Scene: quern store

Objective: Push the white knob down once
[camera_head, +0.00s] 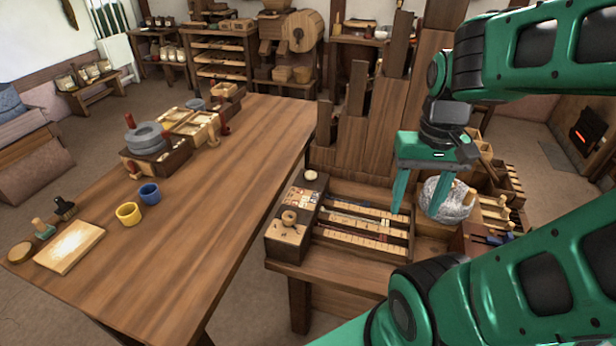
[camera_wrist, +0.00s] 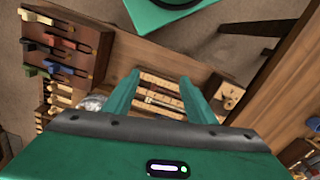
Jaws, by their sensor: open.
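A small pale, whitish knob (camera_head: 310,175) stands on the far end of a dark wooden block at the left of the slotted wooden unit (camera_head: 352,248). My gripper (camera_head: 417,207) is open and empty, pointing down above the right part of the unit, to the right of both knobs. In the wrist view my two fingers (camera_wrist: 160,80) are spread over the slotted rows.
Tall wooden boards (camera_head: 373,115) rise behind the unit. A grey stone-like lump (camera_head: 448,203) lies close to the right of my gripper.

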